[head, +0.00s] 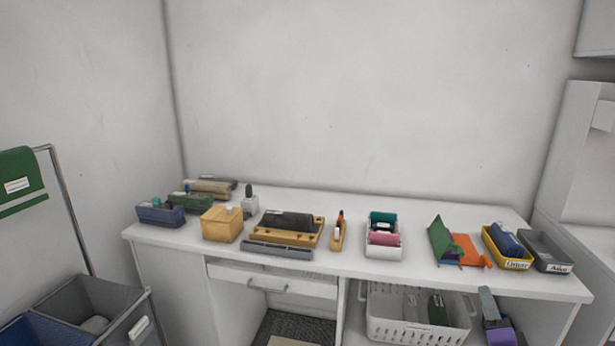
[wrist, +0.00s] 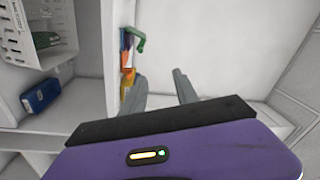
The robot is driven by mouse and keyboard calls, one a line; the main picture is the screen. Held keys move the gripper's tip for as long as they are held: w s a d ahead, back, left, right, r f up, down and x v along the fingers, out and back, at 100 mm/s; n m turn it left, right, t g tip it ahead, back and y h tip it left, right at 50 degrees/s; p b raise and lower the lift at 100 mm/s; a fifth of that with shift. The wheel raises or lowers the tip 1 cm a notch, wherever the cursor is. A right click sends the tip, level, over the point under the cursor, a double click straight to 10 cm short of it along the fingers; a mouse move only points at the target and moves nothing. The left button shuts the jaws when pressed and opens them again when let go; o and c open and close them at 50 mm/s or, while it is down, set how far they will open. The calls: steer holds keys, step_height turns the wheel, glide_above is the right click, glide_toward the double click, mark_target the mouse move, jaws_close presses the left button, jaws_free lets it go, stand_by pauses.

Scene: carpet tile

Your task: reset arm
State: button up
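My gripper (wrist: 160,85) shows in the wrist view as a purple body with two grey fingers standing apart. Nothing is between them. In the head view my gripper (head: 487,294) appears at the lower right, in front of the desk and just right of the white basket. It sits below the level of the desk top, partly cut off by the picture's bottom edge. The white desk (head: 350,262) stands against the wall.
The white basket (head: 415,327) is on a shelf under the desk top. A yellow tray (head: 518,262) and a grey tray (head: 548,250) are near the desk's right end. A blue item (wrist: 40,95) lies near the basket in the wrist view.

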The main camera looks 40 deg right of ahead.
steer(key=s+a+f+n+t+y, duration=0.15)
steer(key=a+n+y, duration=0.25)
steer(key=a+n, duration=0.7)
steer(key=s+a+n+t+y, duration=0.25)
steer(key=a+n, duration=0.25)
steer(key=a, duration=1.2)
steer(key=s+a+n+y, duration=0.3)
steer(key=s+a, duration=0.3)
steer(key=a, duration=0.2)
steer(key=s+a+n+g+y, duration=0.1)
steer(key=s+a+n+y, duration=0.3)
steer(key=a, duration=0.5)
steer(key=shift+s+a+f+n+g+y, duration=0.2)
steer(key=shift+s+a+n+g+y, duration=0.1)
steer(key=shift+s+y, duration=0.5)
steer(key=shift+s, duration=0.15)
